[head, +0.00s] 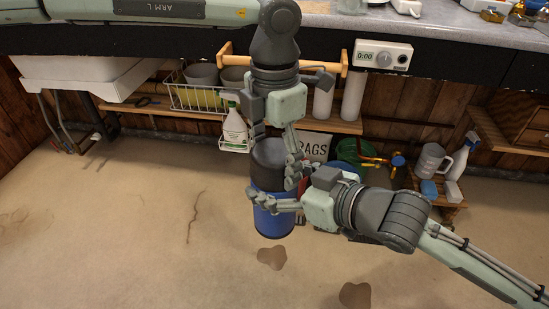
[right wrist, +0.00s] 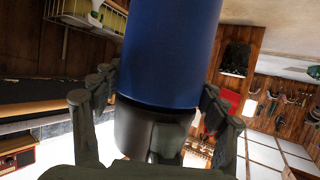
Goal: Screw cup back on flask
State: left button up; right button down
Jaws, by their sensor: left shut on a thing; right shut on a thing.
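The blue flask (head: 273,222) is upright in the middle of the head view, below the counter edge. The dark grey cup (head: 268,152) is at its top, in line with it. My right gripper (head: 273,186) is shut around the flask's upper part from the right. My left gripper (head: 277,148) points down from above and is shut on the cup. In the right wrist view, upside down, the flask (right wrist: 172,50) fills the middle and the cup (right wrist: 135,130) adjoins its end. Whether the threads are engaged is hidden.
The counter (head: 450,30) crosses the top, with a timer (head: 382,56) on its front edge. Behind are a wire basket (head: 195,97), a spray bottle (head: 235,128), a rags bag (head: 314,146) and a grey jug (head: 431,160). The floor at front left is clear.

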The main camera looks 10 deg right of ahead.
pick_arm(q)
jog(key=o, duration=1.4)
jog(key=shift+c, duration=0.2)
notch_tip(320, 180, up, 12)
jog(key=shift+r, duration=0.1)
